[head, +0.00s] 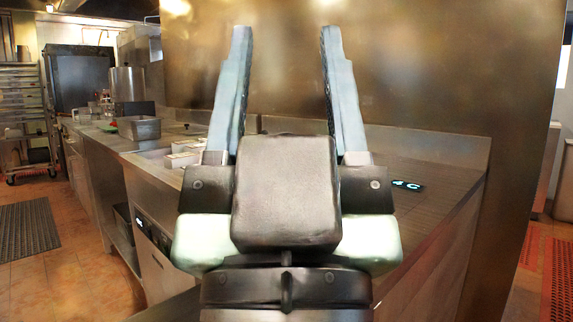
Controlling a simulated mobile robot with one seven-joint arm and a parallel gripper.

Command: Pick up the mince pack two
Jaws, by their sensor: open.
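My gripper (286,35) is in the middle of the head view, fingers pointing up and spread wide apart. It is open, with nothing between the fingers. Pale, box-like packs (183,158) sit at a recess in the steel counter, left of my gripper. I cannot tell whether one of them is mince pack two; no label can be read. My gripper hides part of the counter behind it.
A metal pan (139,127) and a tall pot (127,84) stand farther back. A rack (22,110) stands far left. Tiled floor (75,285) lies open at left.

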